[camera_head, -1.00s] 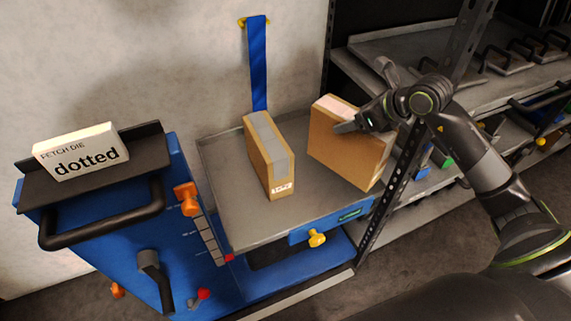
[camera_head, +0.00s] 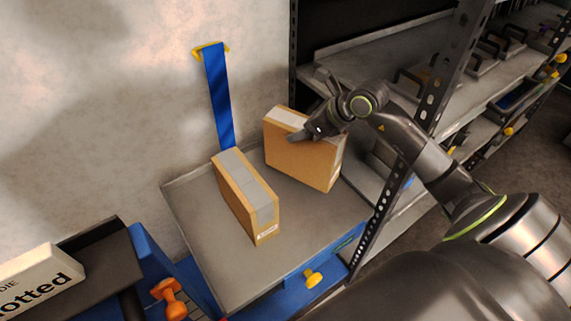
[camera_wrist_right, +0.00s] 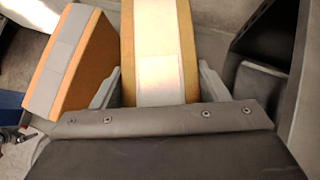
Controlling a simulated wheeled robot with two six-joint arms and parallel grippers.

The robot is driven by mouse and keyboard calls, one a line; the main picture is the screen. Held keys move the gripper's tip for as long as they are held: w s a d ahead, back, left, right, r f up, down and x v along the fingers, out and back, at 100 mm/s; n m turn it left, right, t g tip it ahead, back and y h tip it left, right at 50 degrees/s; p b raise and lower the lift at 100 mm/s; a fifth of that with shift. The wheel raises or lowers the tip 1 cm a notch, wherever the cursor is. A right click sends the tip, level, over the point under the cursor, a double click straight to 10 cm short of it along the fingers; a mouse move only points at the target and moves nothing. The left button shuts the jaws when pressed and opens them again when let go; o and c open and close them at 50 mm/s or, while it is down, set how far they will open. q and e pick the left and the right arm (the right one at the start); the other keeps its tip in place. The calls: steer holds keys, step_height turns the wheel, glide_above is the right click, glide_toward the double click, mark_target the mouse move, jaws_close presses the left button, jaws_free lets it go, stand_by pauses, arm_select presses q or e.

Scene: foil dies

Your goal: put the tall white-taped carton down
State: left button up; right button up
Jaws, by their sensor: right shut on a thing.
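The white-taped carton (camera_head: 302,160) is a tall tan box with a pale strip along its top. My right gripper (camera_head: 306,133) is shut on its upper part, and the carton is upright over the back right of the grey tray top (camera_head: 205,245). I cannot tell whether its base touches the surface. In the right wrist view the carton (camera_wrist_right: 158,45) sits between the two fingers (camera_wrist_right: 160,88). A second carton with grey tape (camera_head: 245,200) stands to its left, apart from it, and also shows in the wrist view (camera_wrist_right: 66,60). My left gripper is not in view.
A blue strap (camera_head: 218,95) hangs on the wall behind. A perforated rack post (camera_head: 385,215) and shelves (camera_head: 400,65) stand close on the right. A white sign box (camera_head: 40,283) is at the lower left. The tray's front left is clear.

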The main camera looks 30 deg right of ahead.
step_height(320, 180, down, 7)
steer(key=shift+w, duration=0.1)
stand_by(0.3)
steer(key=o, duration=1.6)
steer(key=shift+f, duration=0.1)
steer(key=shift+c, duration=0.2)
steer(key=o, duration=0.4)
steer(key=shift+c, duration=0.2)
